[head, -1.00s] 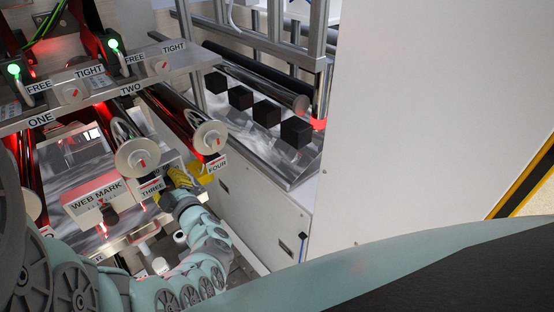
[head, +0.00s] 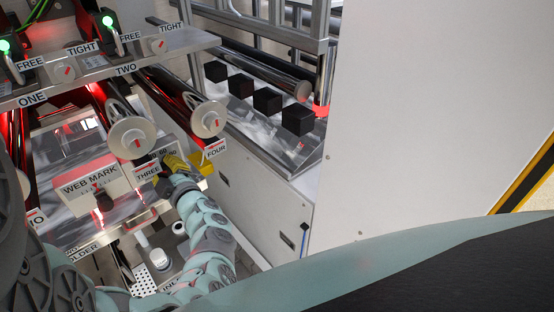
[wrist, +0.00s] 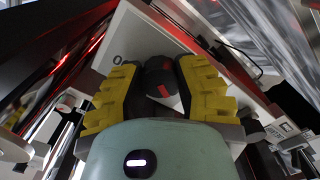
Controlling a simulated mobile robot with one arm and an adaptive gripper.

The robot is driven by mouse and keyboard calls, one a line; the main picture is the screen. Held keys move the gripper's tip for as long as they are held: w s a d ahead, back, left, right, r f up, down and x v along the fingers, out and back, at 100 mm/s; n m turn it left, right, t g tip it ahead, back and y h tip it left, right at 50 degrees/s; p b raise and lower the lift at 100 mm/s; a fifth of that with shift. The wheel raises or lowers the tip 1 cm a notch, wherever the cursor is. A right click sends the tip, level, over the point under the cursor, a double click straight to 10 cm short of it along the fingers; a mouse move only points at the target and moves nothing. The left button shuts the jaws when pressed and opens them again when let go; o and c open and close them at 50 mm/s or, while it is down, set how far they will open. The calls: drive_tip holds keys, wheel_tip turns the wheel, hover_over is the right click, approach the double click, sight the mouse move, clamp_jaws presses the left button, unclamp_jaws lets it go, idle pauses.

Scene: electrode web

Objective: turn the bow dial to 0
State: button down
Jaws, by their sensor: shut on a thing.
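The bow dial shows in the wrist view as a dark round knob (wrist: 160,78) with a red mark, on a pale panel (wrist: 140,38). A character like "0" is printed on the panel left of the knob. My gripper (wrist: 157,85) has its yellow and black fingers on both sides of the knob and is shut on it. In the head view my gripper (head: 188,164) is at the dial's panel, beside the THREE label (head: 147,172). Numbers such as 60 show there, but the fingers hide the knob. The full scale and the pointer's exact reading cannot be made out.
Two rollers with pale end caps, one (head: 132,138) by THREE and one (head: 208,118) by FOUR, stand close to my gripper. Black blocks (head: 267,101) sit on the machine behind. A large white panel (head: 430,110) fills the right.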

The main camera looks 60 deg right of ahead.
drive_tip(key=shift+b, duration=0.35)
drive_tip(key=c, duration=0.6)
unclamp_jaws()
drive_tip(key=shift+w+a+r, duration=0.1)
drive_tip(key=v, duration=1.2)
